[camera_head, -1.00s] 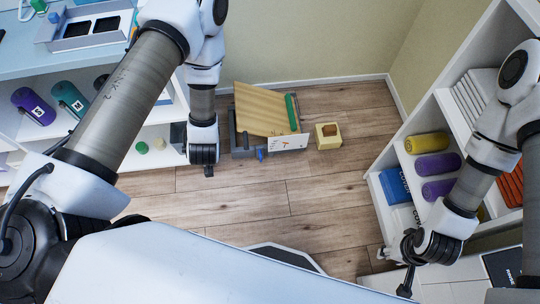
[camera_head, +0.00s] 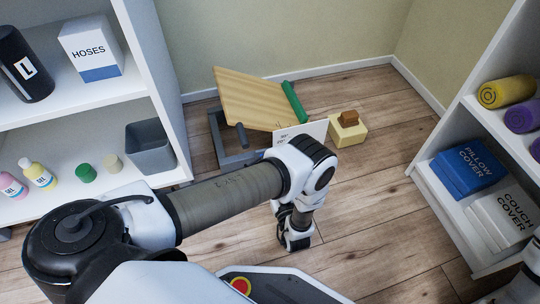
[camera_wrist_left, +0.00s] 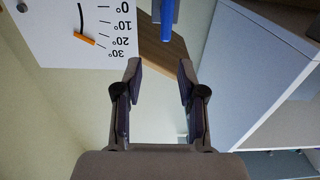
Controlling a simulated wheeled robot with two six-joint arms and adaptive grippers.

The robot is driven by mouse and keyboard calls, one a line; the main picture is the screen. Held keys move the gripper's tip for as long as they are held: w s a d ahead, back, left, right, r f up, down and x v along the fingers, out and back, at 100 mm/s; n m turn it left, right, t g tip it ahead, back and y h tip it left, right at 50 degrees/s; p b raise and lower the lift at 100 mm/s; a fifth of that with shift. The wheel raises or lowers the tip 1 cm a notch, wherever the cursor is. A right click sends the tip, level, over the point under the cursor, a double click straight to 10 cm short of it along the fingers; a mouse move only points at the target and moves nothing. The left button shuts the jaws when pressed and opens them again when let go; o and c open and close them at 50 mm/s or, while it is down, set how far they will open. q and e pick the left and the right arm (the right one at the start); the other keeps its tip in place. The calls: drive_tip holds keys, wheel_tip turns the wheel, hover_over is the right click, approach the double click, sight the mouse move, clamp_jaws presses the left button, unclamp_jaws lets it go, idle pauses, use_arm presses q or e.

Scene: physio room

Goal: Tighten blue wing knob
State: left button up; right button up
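A tilting wooden board (camera_head: 256,99) with a green roll (camera_head: 293,101) at its edge stands on a grey frame (camera_head: 218,133) on the floor. A white angle card (camera_head: 313,130) is at its front side. The card (camera_wrist_left: 40,35) also shows in the left wrist view, with degree marks and an orange pointer (camera_wrist_left: 83,39). The blue knob (camera_wrist_left: 167,20) shows at the top of the wrist view, cut by the edge; my arm hides most of it in the head view. My left gripper (camera_wrist_left: 161,72) is open and empty, apart from the knob. My right gripper is out of view.
A yellow box (camera_head: 348,131) with a brown block (camera_head: 348,117) stands right of the board. A white shelf (camera_head: 160,60) with a grey bin (camera_head: 150,150) is at the left, another with blue covers (camera_head: 468,168) at the right.

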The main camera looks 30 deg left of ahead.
use_arm(q)
drive_tip(key=w+a+f+b, duration=0.2)
drive_tip(key=a, duration=0.1)
drive_tip(key=w+a+b, duration=0.1)
drive_tip(key=a+b, duration=0.1)
drive_tip(key=shift+w+a+f, duration=0.15)
drive_tip(key=shift+w+f, duration=0.15)
drive_tip(key=shift+f, duration=0.1)
drive_tip(key=shift+w+a+r, duration=0.2)
drive_tip(key=shift+w+a, duration=0.1)
clamp_jaws()
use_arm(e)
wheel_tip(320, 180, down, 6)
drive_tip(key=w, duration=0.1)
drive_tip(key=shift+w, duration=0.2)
